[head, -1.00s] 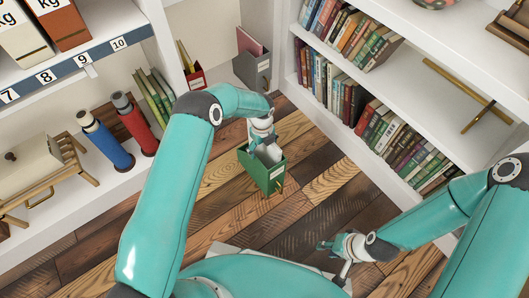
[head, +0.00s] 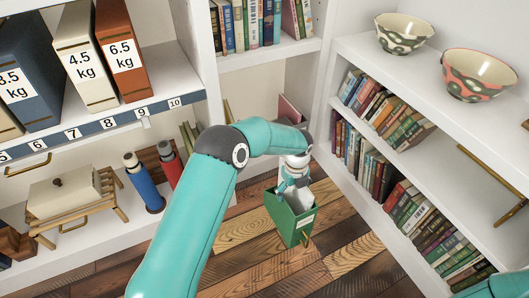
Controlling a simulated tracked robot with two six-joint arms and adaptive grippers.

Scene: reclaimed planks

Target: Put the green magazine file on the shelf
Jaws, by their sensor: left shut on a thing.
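The green magazine file (head: 291,226) is upright, with a small white label on its front and grey-white contents at its top. My left gripper (head: 291,188) comes down on it from above and is shut on it. I cannot tell whether its base touches the wooden floor. White shelving stands on the left (head: 183,112), at the back and on the right (head: 352,150). At the back, a pink item (head: 291,108) shows above my left arm, which hides the low part of that bay. My right gripper is outside the view; only a bit of its arm shows at lower right.
Large binders (head: 122,52) stand above. Books and two bowls (head: 478,75) fill the right shelves. Plank floor (head: 340,235) is open around the file.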

